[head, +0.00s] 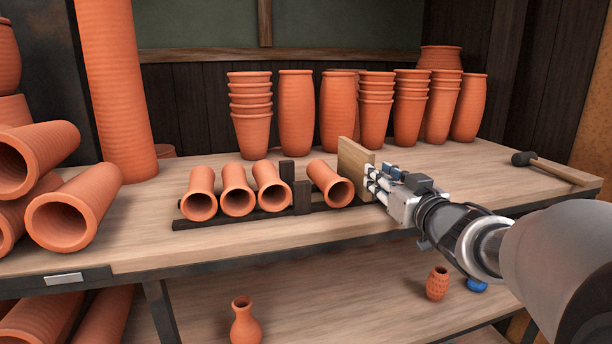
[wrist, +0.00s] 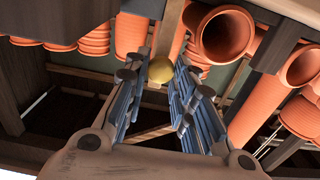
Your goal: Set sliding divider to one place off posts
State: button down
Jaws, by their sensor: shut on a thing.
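The sliding divider (head: 355,165) is an upright light-wood board at the right end of a low dark rack (head: 245,219). Two dark posts (head: 302,197) stand on the rack, left of the divider. Three clay tubes (head: 237,190) lie left of the posts. One tube (head: 325,178) lies between the posts and the divider, close to the divider. My gripper (head: 370,182) comes from the right and is shut at the divider's right side. In the wrist view, a brass knob (wrist: 158,70) shows between the fingertips. The exact contact is partly hidden.
Stacked clay pots and tall vases (head: 297,112) stand along the back of the table. Large pipes (head: 75,205) are piled at the left. A mallet (head: 555,167) lies at the right. A small vase (head: 245,322) stands on the lower shelf. The table's front strip is clear.

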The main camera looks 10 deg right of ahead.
dwell(0.3)
jog(key=a+b, duration=0.1)
jog(key=a, duration=0.4)
jog(key=shift+s, duration=0.1)
jog(key=shift+d, duration=0.1)
jog(key=c, duration=1.4)
grip_release()
jog(key=shift+o, duration=0.2)
notch_tip(320, 180, up, 10)
